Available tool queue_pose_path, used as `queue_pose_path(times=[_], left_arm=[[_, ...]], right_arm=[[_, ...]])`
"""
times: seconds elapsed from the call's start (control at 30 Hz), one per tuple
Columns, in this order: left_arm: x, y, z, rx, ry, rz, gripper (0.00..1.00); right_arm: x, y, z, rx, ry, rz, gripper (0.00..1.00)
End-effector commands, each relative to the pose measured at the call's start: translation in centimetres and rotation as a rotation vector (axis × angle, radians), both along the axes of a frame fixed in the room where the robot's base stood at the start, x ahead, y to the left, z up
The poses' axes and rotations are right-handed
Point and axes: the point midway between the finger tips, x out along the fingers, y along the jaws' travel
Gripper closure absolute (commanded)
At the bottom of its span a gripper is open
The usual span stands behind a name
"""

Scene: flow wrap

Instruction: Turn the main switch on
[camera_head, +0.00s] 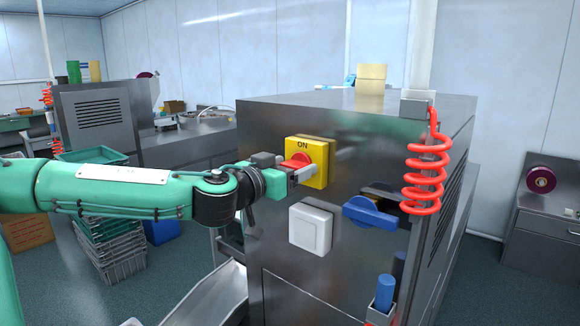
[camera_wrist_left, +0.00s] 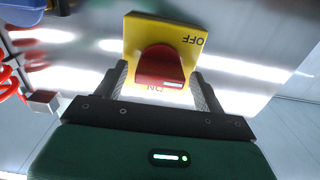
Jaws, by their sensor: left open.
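The main switch is a yellow plate (camera_head: 321,173) with a red knob (camera_head: 300,161) on the front of a grey metal cabinet. "ON" is printed at its top in the head view. In the left wrist view the yellow plate (camera_wrist_left: 192,60) shows upside down, with "OFF" at upper right and "ON" below the red knob (camera_wrist_left: 158,66). The knob's white mark lies on the side near "ON". My left gripper (camera_head: 286,168) is open at the switch, one finger either side of the knob, with small gaps visible. The fingers partly hide the switch. My right gripper is not in view.
Below the switch are a white square button (camera_head: 311,228) and a blue rotary handle (camera_head: 368,215). A red coiled hose (camera_head: 427,175) hangs at the cabinet's right corner. Stacked crates (camera_head: 108,240) stand at left. A metal chute (camera_head: 210,300) lies low in front.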

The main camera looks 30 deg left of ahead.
Motion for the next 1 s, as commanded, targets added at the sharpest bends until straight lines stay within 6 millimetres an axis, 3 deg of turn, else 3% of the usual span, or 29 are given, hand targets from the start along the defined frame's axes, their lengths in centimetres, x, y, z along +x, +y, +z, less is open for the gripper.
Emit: queue_pose_path(times=[0.27,0.5,0.53,0.77,1.0], left_arm=[[0.1,0.0,0.0,0.001,0.0,-0.001,0.29],[0.1,0.0,0.0,0.001,0.0,-0.001,0.72],[0.1,0.0,0.0,0.0,0.0,-0.001,0.74],[0.1,0.0,-0.1,0.015,-0.002,0.0,0.74],[0.1,-0.1,-0.3,0.114,-0.011,-0.002,0.74]], right_arm=[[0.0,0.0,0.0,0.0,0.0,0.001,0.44],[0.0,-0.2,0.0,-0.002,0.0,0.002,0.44],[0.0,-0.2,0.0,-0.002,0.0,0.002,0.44],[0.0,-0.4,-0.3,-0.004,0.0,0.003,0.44],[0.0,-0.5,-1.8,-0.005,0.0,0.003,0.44]])
